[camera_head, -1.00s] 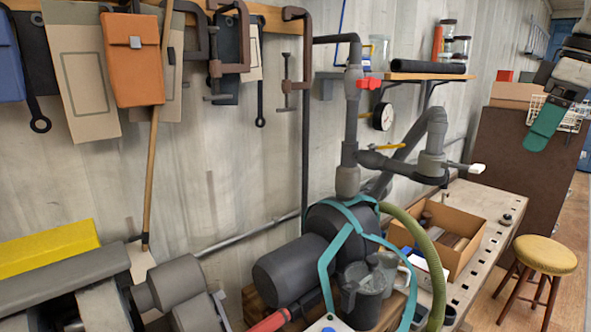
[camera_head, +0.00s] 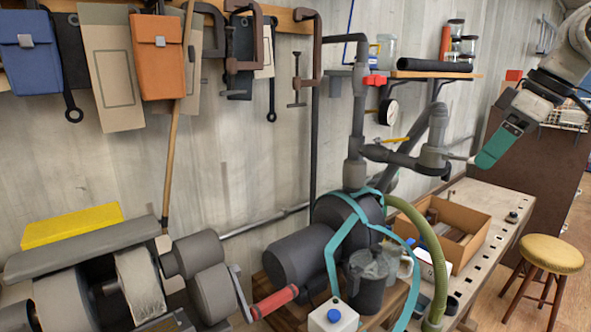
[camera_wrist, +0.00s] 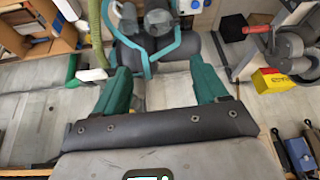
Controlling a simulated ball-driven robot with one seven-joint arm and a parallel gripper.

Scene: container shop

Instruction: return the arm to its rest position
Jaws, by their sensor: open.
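My arm reaches in at the upper right of the head view, bent downward. My gripper (camera_head: 486,158) with its green fingers hangs in front of the dark brown cabinet, near the grey pipework's right end in the picture. In the wrist view my gripper (camera_wrist: 160,88) shows two green fingers spread well apart, with nothing between them. The pump with its teal strap (camera_wrist: 150,50) appears beyond the fingers in that view.
A workbench (camera_head: 513,190) with a cardboard box (camera_head: 475,242) stands below my gripper. A yellow stool (camera_head: 543,253) is at the right. Grey pipes (camera_head: 404,160) and a wall shelf (camera_head: 435,75) lie to its left. A grinder-like machine (camera_head: 140,284) fills the lower left.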

